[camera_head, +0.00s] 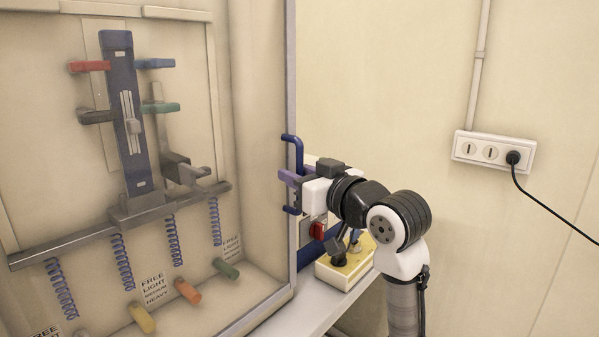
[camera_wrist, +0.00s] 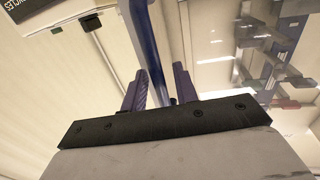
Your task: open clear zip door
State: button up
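The clear door (camera_head: 291,90) covers the front of a cream cabinet, and its grey right edge runs upright. It appears to be shut. A blue bar handle (camera_head: 300,150) stands out from this edge; the bar also shows in the wrist view (camera_wrist: 146,40). My gripper (camera_head: 287,178) is at the handle, coming from the right. In the wrist view its two purple fingers (camera_wrist: 159,90) stand apart, one on each side of the bar. A gap seems to show beside the bar, so the fingers look open around it. Part of the handle is hidden behind my gripper.
Behind the clear door is a test rig (camera_head: 125,120) with coloured pegs and springs. A yellow control box (camera_head: 345,268) and a red switch (camera_head: 317,230) sit just below my gripper. A wall socket (camera_head: 493,150) with a black cable is at the right.

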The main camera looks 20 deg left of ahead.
grip_shut()
jog(key=shift+d, duration=0.1)
dwell(0.3)
